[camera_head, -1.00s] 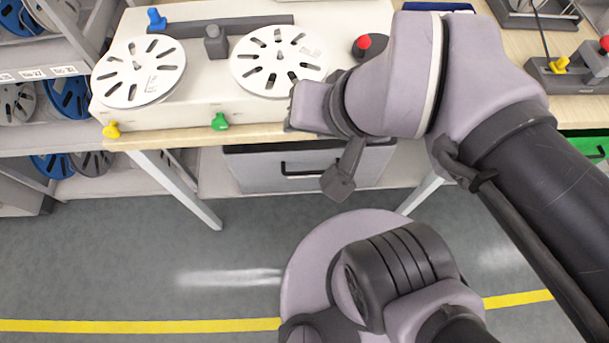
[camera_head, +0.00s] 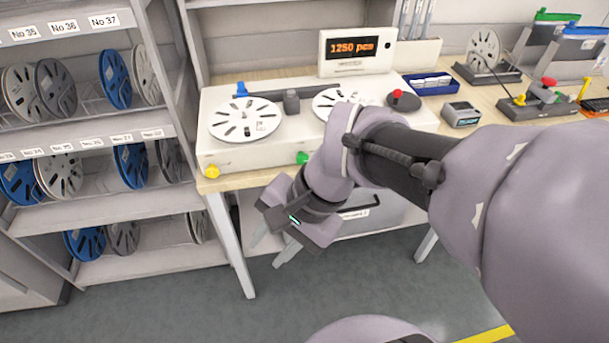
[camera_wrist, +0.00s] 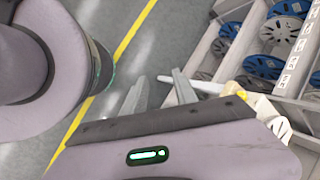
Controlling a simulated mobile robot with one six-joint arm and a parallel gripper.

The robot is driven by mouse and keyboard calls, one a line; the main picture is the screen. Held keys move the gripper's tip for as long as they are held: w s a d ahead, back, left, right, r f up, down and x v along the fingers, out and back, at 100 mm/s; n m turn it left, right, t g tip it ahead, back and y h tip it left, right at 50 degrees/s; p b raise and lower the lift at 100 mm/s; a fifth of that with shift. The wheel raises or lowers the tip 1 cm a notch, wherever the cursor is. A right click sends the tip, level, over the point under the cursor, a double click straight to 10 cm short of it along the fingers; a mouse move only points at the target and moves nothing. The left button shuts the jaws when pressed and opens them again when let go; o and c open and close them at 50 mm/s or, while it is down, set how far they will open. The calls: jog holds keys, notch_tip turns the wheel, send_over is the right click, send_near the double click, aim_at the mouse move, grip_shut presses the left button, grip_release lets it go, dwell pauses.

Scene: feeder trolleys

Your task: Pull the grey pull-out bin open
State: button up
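The grey pull-out bin (camera_head: 392,214) sits under the workbench in the head view, with a black bar handle (camera_head: 362,209) and a small white label on its front. My arm hides part of it, and how far in it sits is hard to tell. My gripper (camera_head: 267,252) is left of the bin, pointing down and left beside a table leg. Its two fingers are apart with nothing between them, as the wrist view (camera_wrist: 159,77) also shows. The gripper is clear of the handle. The bin is not visible in the wrist view.
The bench (camera_head: 235,182) carries a white unit with two reels, a green knob (camera_head: 302,158) and a yellow knob (camera_head: 212,171). A table leg (camera_head: 231,245) stands near my gripper. A reel shelf (camera_head: 100,144) is at the left. The floor in front is open.

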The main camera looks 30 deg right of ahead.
aim_at(355, 208)
jog(key=w+d+f+m+t+y+p, duration=0.2)
jog(key=w+d+f+m+y, duration=0.15)
jog(key=w+m, duration=0.35)
jog(key=w+d+f+m+t+y+p, duration=0.1)
jog(key=w+d+f+m+t+y, duration=0.25)
jog(key=m, duration=0.55)
jog(key=w+d+f+m+t+h+p, duration=0.1)
jog(key=w+d+f+m+t, duration=0.2)
jog(key=d+m, duration=0.3)
jog(key=w+d+f+m+t+h+p, duration=0.1)
jog(key=w+d+f+m+t, duration=0.15)
jog(key=d+f+m, duration=0.35)
jog(key=s+d+f+m+t+h+p, duration=0.1)
jog(key=s+d+f+m+h, duration=0.5)
jog(key=f+m, duration=0.3)
jog(key=s+d+f+m+t+h, duration=0.1)
jog(key=s+d+f+m+h, duration=0.3)
jog(key=d+f+m+h, duration=0.35)
jog(key=shift+m, duration=0.75)
jog(key=b+x, duration=0.2)
jog(key=x, duration=0.3)
jog(key=b+x, duration=0.2)
jog(key=x, duration=0.4)
jog(key=a+f+b+x, duration=0.1)
jog(key=x, duration=0.4)
jog(key=shift+w+f+b, duration=0.15)
jog(key=shift+w+b, duration=0.15)
jog(key=shift+b, duration=0.1)
